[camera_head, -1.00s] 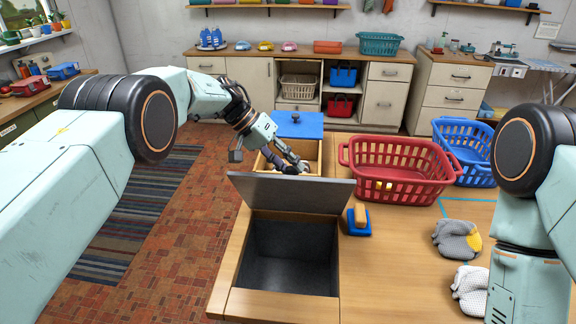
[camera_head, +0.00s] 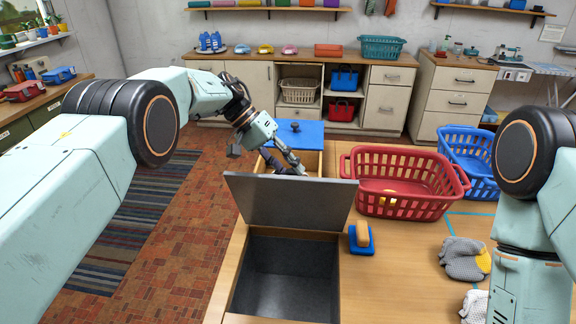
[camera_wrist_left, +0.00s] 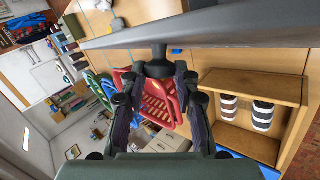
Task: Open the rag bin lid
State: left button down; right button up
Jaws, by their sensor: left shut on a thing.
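The rag bin is a dark grey-lined well (camera_head: 290,275) in the wooden worktop, and its mouth is open. Its flat grey lid (camera_head: 290,203) stands raised along the far side of the well, with its underside facing the head camera. My left gripper (camera_head: 298,170) is behind the lid and partly hidden by it. In the left wrist view the gripper (camera_wrist_left: 160,85) is shut on the dark knob (camera_wrist_left: 159,66) of the lid (camera_wrist_left: 215,27). My right gripper is not in view; only part of my right arm shows.
A red basket (camera_head: 405,205) stands right of the lid, with a blue basket (camera_head: 468,150) beyond it. A brush (camera_head: 361,238) and gloves (camera_head: 465,260) lie on the worktop. Behind the lid, a wooden compartment (camera_wrist_left: 250,88) holds striped items beside a blue lid (camera_head: 297,132).

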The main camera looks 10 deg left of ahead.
pick_arm(q)
jog(key=shift+w, duration=0.1)
dwell(0.4)
jog(key=c, duration=1)
grip_release()
jog(key=v, duration=0.7)
jog(key=shift+a+r, duration=0.15)
jog(key=shift+a, duration=0.05)
jog(key=shift+a, duration=0.1)
